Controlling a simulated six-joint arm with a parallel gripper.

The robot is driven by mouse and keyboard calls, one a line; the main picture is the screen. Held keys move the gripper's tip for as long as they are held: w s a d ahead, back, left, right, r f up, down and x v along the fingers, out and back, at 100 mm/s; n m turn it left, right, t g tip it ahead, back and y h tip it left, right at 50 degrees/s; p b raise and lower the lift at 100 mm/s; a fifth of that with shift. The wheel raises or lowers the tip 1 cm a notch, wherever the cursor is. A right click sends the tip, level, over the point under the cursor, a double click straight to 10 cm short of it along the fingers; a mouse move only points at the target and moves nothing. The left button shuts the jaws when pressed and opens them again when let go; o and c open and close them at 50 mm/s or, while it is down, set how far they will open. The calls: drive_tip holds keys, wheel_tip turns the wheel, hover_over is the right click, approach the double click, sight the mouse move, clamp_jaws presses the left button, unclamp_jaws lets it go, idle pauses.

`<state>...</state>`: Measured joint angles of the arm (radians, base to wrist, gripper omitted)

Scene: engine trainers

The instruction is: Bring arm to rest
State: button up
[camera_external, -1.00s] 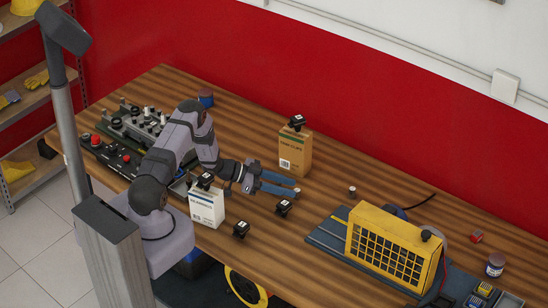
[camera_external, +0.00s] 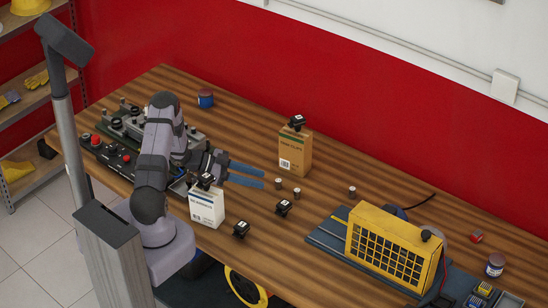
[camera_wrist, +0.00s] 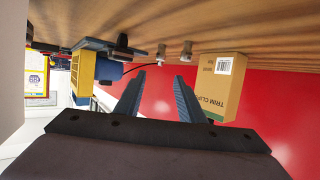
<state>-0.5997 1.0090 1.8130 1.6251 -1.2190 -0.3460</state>
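My gripper (camera_external: 262,177) is open and empty above the wooden table (camera_external: 330,180), with its two blue fingers apart and pointing right. In the wrist view my gripper (camera_wrist: 154,92) also shows two spread fingers with nothing between them. My arm is folded back over the left part of the table. The white box (camera_external: 207,205) stands in front of the gripper, and the brown box (camera_external: 295,153) stands to the right of the fingertips. Two small metal cylinders (camera_external: 278,183) (camera_external: 297,192) stand just right of the fingers, apart from them.
A yellow grilled unit (camera_external: 388,245) stands on a dark mat at the right. Small black items (camera_external: 241,229) (camera_external: 284,207) lie near the white box. Control equipment (camera_external: 120,150) lies at the left behind my arm. A blue can (camera_external: 205,98) stands at the back. The table's middle has free room.

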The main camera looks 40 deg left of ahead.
drive_tip(key=w+a+r+n+y+p, duration=0.1)
drive_tip(key=w+a+r+n+y, duration=0.1)
drive_tip(key=a+n+y, duration=0.65)
drive_tip(key=w+a+r+n+y+p, duration=0.1)
drive_tip(key=w+a+r+n+y, duration=0.3)
drive_tip(key=n, duration=0.8)
drive_tip(key=s+d+r+n+g+h, duration=0.1)
drive_tip(key=s+d+n+g+h, duration=0.15)
drive_tip(key=s+d+n, duration=0.6)
drive_tip(key=s+d+r+n+g+h, duration=0.1)
drive_tip(key=s+d+n+g, duration=0.4)
drive_tip(key=s, duration=0.6)
drive_tip(key=s+d+m+y+b, duration=0.1)
drive_tip(key=s+m, duration=0.5)
drive_tip(key=m, duration=0.5)
drive_tip(key=s+d+m+g+y+b, duration=0.1)
drive_tip(key=s+m, duration=0.5)
drive_tip(key=m, duration=0.6)
drive_tip(key=shift+d+f+m, duration=0.15)
drive_tip(key=shift+d+m, duration=0.15)
drive_tip(key=shift+d, duration=0.15)
